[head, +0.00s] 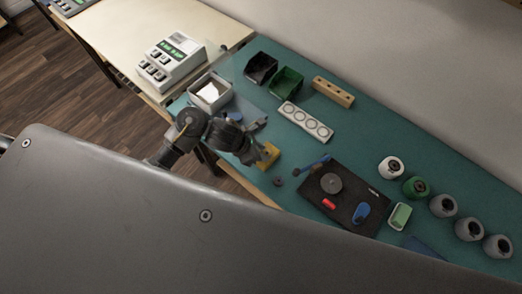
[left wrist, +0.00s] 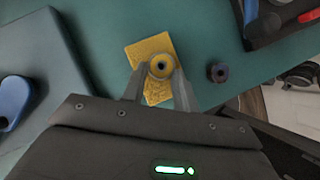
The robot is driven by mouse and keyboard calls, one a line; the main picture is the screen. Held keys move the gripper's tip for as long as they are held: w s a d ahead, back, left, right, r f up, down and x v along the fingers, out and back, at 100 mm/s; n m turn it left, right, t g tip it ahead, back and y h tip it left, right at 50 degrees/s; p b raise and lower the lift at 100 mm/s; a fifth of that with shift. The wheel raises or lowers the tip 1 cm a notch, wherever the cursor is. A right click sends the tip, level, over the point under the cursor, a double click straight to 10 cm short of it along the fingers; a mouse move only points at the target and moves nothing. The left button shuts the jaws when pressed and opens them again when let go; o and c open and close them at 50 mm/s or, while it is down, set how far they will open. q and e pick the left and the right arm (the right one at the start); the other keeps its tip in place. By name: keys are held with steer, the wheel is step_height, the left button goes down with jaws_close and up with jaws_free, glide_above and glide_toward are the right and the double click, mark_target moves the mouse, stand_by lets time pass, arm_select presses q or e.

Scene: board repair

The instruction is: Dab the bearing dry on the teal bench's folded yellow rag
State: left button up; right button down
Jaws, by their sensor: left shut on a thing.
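The folded yellow rag (head: 269,157) lies on the teal bench (head: 243,84) near its front edge. It also shows in the left wrist view (left wrist: 148,48). My left gripper (head: 262,138) is at the rag. In the left wrist view, its fingers (left wrist: 160,78) are shut on a small round ring with a hole, which looks like the bearing (left wrist: 162,65). The bearing appears over the rag's right part; I cannot tell whether it touches the cloth. In the head view the gripper hides the bearing. My right gripper is not in view.
A dark ring (left wrist: 218,72) lies on the bench beside the rag, also seen in the head view (head: 278,181). A black board (head: 345,211) with parts lies to the right. A white tray (head: 209,94), bins and several spools stand around. Bench between rag and white block (head: 306,121) is clear.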

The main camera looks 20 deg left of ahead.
arm_select(q)
steer(key=shift+s+f, duration=0.15)
step_height(320, 180, up, 6)
steer(key=p, duration=0.5)
stand_by(0.3)
